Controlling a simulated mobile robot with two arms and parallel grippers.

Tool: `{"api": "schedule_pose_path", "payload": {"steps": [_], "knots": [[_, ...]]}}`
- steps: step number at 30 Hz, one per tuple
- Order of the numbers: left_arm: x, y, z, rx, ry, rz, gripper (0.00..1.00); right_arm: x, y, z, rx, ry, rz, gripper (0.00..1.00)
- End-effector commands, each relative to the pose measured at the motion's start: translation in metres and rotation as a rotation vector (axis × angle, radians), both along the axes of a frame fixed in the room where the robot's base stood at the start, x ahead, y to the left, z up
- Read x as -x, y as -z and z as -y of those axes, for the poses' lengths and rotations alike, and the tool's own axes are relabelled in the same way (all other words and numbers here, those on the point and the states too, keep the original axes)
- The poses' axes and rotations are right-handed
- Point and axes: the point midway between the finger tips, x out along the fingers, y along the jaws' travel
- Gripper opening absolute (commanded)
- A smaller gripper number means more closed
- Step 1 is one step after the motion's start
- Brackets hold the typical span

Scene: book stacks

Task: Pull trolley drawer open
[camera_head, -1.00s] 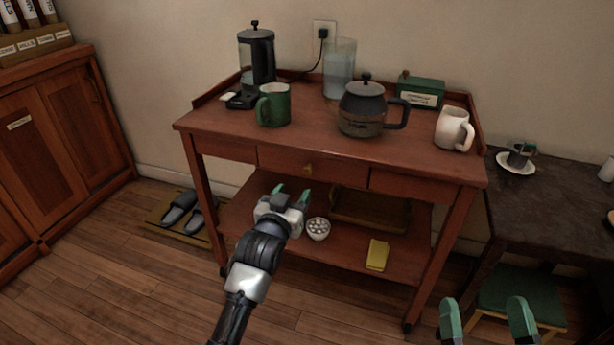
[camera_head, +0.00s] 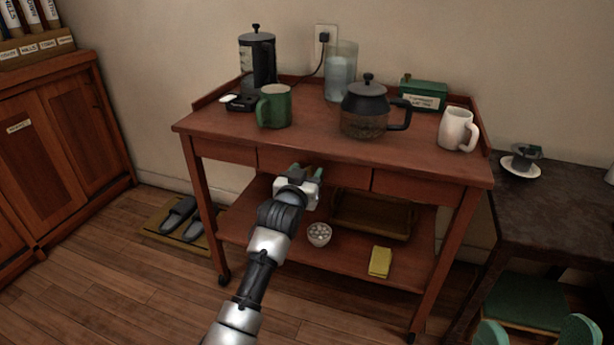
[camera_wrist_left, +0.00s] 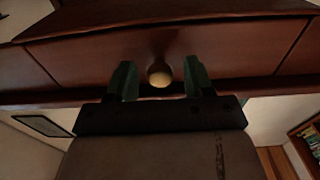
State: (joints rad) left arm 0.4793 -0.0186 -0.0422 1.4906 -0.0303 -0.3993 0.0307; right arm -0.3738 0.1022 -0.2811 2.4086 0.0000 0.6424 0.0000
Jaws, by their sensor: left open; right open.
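The wooden trolley (camera_head: 330,150) stands against the wall. Its middle drawer (camera_head: 345,173) is closed, its front flush with the panels beside it. In the left wrist view the drawer front (camera_wrist_left: 90,65) has a round brass knob (camera_wrist_left: 160,75). My left gripper (camera_head: 306,172) is at the drawer front and hides the knob in the head view. In the left wrist view the open green fingers (camera_wrist_left: 160,80) stand on either side of the knob, with gaps visible on both sides. My right gripper (camera_head: 535,335) is open and empty at the bottom right edge, away from the trolley.
On the trolley top stand a green mug (camera_head: 274,106), a glass coffee pot (camera_head: 366,110), a white mug (camera_head: 457,129) and a coffee press (camera_head: 257,60). The lower shelf holds a bowl (camera_head: 319,234) and a yellow cloth (camera_head: 380,262). A dark table (camera_head: 550,205) is at right.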

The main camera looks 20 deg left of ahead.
Motion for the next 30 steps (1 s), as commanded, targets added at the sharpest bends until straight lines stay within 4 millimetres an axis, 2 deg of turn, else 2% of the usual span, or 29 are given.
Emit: {"api": "schedule_pose_path", "payload": {"steps": [6, 16, 25, 30], "knots": [[0.0, 0.0, 0.0, 0.0, 0.0, 0.0, 0.51, 0.0, 0.0, 0.0, 0.0, 0.0, 0.0, 0.9], [0.0, 0.0, 0.0, 0.0, 0.0, 0.0, 0.0, 0.0, 0.0, 0.0, 0.0, 0.0, 0.0, 0.9], [0.001, 0.0, 0.0, 0.0, 0.0, -0.001, 0.0, -0.002, -0.001, -0.001, 0.004, 0.0, -0.011, 0.9], [0.005, -0.001, 0.0, 0.0, 0.0, -0.002, 0.0, -0.017, 0.006, -0.003, 0.044, 0.008, -0.146, 0.9]]}}
